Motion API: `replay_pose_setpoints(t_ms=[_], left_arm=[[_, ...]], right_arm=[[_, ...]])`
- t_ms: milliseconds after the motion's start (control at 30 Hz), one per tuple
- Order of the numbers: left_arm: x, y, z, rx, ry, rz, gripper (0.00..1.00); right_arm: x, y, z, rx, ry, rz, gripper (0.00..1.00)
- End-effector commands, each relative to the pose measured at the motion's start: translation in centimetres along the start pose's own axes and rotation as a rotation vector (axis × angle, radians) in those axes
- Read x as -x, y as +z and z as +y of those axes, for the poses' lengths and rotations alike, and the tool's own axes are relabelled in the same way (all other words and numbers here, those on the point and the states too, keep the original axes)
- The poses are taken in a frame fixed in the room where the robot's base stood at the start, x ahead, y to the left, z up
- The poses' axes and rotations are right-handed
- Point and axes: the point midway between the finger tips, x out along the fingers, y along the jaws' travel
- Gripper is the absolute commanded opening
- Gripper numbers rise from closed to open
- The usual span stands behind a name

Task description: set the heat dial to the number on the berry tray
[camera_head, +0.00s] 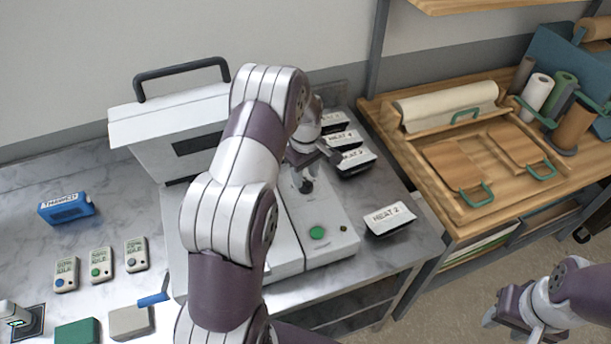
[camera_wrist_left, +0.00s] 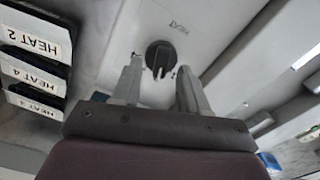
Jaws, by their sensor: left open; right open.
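The heat dial (camera_wrist_left: 160,58) is a round black knob with a pale pointer, below the word HEAT on a pale panel; in the head view a dark knob (camera_head: 306,185) shows on the white machine. My left gripper (camera_wrist_left: 160,68) is open, its fingers apart on either side of the dial in the picture; whether they touch it I cannot tell. Black trays with HEAT labels stand right of the machine: one reads HEAT 2 (camera_head: 390,219), another HEAT 4 (camera_head: 342,139). Which tray holds berries is not visible. My right gripper (camera_head: 502,318) is open and empty, away at the lower right.
The white machine has a black-handled lid (camera_head: 183,68) and a green button (camera_head: 317,232). Left on the counter are a blue labelled block (camera_head: 66,208) and several small timers (camera_head: 101,264). A wooden bench (camera_head: 420,185) with paper rolls stands at right.

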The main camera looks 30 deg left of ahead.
Motion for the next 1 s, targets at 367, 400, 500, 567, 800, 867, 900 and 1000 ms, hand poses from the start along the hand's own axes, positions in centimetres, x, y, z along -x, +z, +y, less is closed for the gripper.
replay_pose_setpoints(t_ms=[367, 400, 500, 567, 800, 867, 900, 1000], left_arm=[[10.1, 0.1, 0.0, 0.000, 0.003, 0.003, 0.44], [11.0, 0.1, 0.0, 0.000, 0.003, 0.003, 0.44], [11.6, 0.1, 0.0, 0.000, 0.002, 0.002, 0.44], [11.7, 0.1, 0.0, 0.000, 0.002, 0.002, 0.44], [11.5, 0.1, 0.0, 0.000, 0.003, 0.003, 0.44], [11.5, 0.1, 0.0, 0.000, 0.003, 0.003, 0.44], [11.5, 0.1, 0.0, 0.000, 0.003, 0.003, 0.44], [11.5, 0.1, 0.0, 0.000, 0.003, 0.003, 0.44]], right_arm=[[-0.3, 0.1, 0.0, 0.000, 0.000, -0.001, 0.43], [0.5, -0.1, 0.0, 0.000, 0.000, 0.000, 0.43], [1.0, -0.1, 0.0, 0.000, 0.000, 0.000, 0.43], [1.1, -0.1, 0.0, 0.000, 0.000, 0.000, 0.43], [0.9, -0.1, 0.0, 0.000, 0.000, 0.000, 0.43], [0.9, -0.1, 0.0, 0.000, 0.000, 0.000, 0.43], [0.9, -0.1, 0.0, 0.000, 0.000, -0.001, 0.43], [0.9, -0.1, 0.0, 0.000, 0.000, 0.000, 0.43]])
